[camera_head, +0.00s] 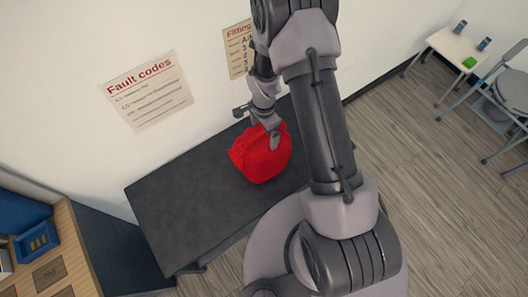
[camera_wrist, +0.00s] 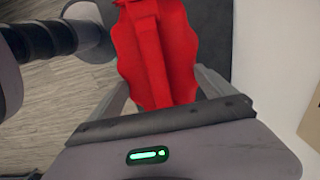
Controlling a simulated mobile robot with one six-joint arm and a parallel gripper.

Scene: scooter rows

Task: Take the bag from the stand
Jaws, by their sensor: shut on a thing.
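A red bag (camera_head: 262,158) is at the dark grey stand (camera_head: 175,205) in the head view, near the stand's back right part. My gripper (camera_head: 272,138) reaches down to the top of the bag and is shut on it. In the wrist view the red bag (camera_wrist: 158,50) fills the top middle, between the two grey fingers of my gripper (camera_wrist: 165,95). The fingertips are partly hidden by the bag. I cannot tell whether the bag's underside touches the stand.
A wall with a "Fault codes" sheet (camera_head: 147,90) and a second sheet (camera_head: 238,50) stands behind the stand. A wooden shelf unit (camera_head: 72,262) with a blue bin (camera_head: 36,242) is at the lower left. A small table (camera_head: 455,48) and grey chair (camera_head: 512,92) are at the right. Floor (camera_head: 430,190) between is clear.

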